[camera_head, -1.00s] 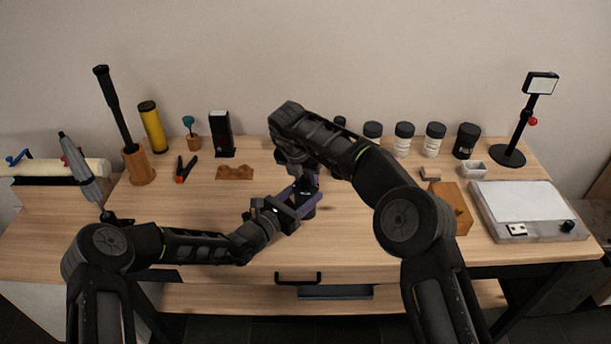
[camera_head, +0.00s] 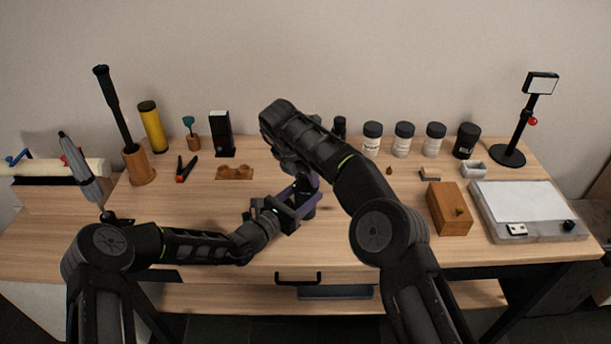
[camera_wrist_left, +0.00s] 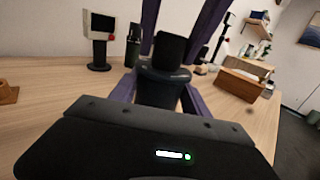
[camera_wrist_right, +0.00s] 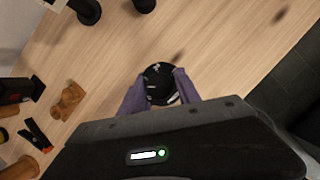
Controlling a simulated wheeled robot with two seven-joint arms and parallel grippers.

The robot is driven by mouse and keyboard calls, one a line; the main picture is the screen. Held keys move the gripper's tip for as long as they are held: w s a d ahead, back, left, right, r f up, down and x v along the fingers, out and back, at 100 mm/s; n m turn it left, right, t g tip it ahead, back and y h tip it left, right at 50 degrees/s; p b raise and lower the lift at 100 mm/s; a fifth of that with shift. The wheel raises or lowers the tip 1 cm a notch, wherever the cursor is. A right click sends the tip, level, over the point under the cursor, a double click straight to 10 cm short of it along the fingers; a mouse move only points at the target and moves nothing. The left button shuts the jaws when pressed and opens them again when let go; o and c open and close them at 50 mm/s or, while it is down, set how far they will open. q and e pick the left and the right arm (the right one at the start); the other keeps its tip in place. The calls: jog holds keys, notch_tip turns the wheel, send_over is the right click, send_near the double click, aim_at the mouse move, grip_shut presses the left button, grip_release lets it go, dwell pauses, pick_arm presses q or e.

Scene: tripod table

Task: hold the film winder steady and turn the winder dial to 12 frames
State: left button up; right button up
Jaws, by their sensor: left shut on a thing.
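The film winder (camera_head: 309,211) is a small dark upright cylinder near the middle of the table, mostly hidden by my grippers. My left gripper (camera_head: 296,206) is shut on its body; in the left wrist view its purple fingers flank the body (camera_wrist_left: 160,92). The black winder dial (camera_wrist_right: 160,84), with white marks, sits on top and also shows in the left wrist view (camera_wrist_left: 171,48). My right gripper (camera_wrist_right: 160,80) points down from above, one purple finger on each side of the dial. I cannot tell whether the fingers touch it. The dial's reading is too small to read.
A wooden box (camera_head: 448,210) and a light panel (camera_head: 515,205) stand to the right. Several lidded jars (camera_head: 403,140) line the back. Orange-handled pliers (camera_head: 184,170) and a wooden rest (camera_head: 234,172) lie back left. The table's front middle is clear.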

jog(key=shift+o, duration=1.4)
jog(key=v, duration=0.7)
jog(key=shift+r, duration=0.25)
jog(key=shift+s+a, duration=0.15)
jog(key=shift+a, duration=0.05)
